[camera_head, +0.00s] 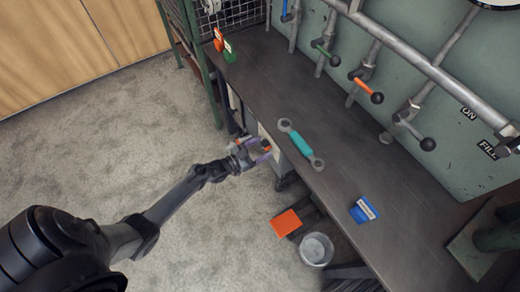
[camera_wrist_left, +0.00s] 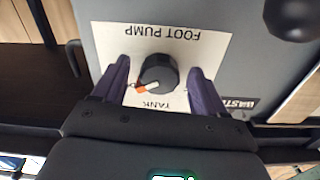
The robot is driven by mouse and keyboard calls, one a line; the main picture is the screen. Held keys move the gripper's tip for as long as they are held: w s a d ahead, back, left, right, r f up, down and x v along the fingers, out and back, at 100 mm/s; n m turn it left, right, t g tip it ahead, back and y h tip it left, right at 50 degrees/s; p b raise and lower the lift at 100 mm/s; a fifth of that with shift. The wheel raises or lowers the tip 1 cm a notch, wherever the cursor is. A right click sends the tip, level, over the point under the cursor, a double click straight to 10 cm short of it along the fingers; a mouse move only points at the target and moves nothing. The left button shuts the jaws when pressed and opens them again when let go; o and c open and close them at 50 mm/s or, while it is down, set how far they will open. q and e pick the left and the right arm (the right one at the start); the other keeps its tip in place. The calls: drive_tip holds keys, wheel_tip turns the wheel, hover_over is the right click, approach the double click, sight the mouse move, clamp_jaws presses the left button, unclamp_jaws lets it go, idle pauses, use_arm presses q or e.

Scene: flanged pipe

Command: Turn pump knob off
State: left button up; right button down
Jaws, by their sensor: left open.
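The pump knob (camera_wrist_left: 158,74) is a round black dial with an orange and white pointer mark. It sits on a white label plate (camera_wrist_left: 205,45) reading "FOOT PUMP" and "TANK", upside down in the left wrist view. My left gripper (camera_wrist_left: 160,82) is open, with one purple finger on each side of the knob; I cannot tell whether they touch it. In the head view, the left gripper (camera_head: 262,152) is at the front side of the bench, below its top edge. My right gripper is not in view.
The dark bench top (camera_head: 270,95) holds a teal-handled tool (camera_head: 300,144), a blue block (camera_head: 364,208) and orange and green tags (camera_head: 229,52). Pipes with levers (camera_head: 368,90) line the back panel. A bucket (camera_head: 316,249) and orange pedal (camera_head: 286,222) are below the bench.

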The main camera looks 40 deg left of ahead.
use_arm(q)
drive_tip(key=shift+w, duration=0.1)
drive_tip(key=c, duration=1.1)
drive_tip(key=shift+o, duration=0.2)
